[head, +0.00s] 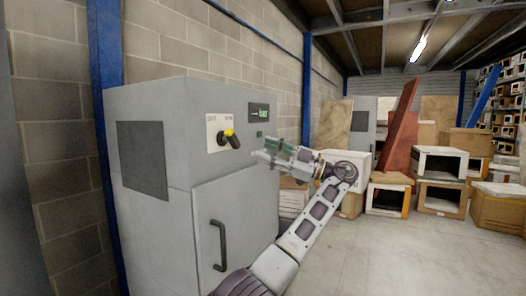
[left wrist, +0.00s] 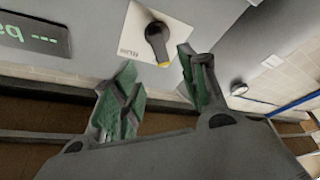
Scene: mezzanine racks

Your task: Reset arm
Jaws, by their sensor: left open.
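My left gripper (head: 268,152) is raised in front of the grey cabinet (head: 150,180), at the height of its controls. In the left wrist view its two green-padded fingers (left wrist: 155,90) are spread apart with nothing between them. A rotary switch with a black and yellow handle (head: 231,138) sits on a white plate on the cabinet front. In the left wrist view the switch handle (left wrist: 158,42) shows beyond the fingers, apart from them. A small dark display with green text (head: 259,112) is right of the switch. My right gripper is not in view.
The cabinet door has a dark handle (head: 220,245). Stacked boxes (head: 440,165) and a leaning red board (head: 400,130) stand at the back right. A block wall with blue posts (head: 306,85) runs behind the cabinet. The floor (head: 400,250) at the right front is clear.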

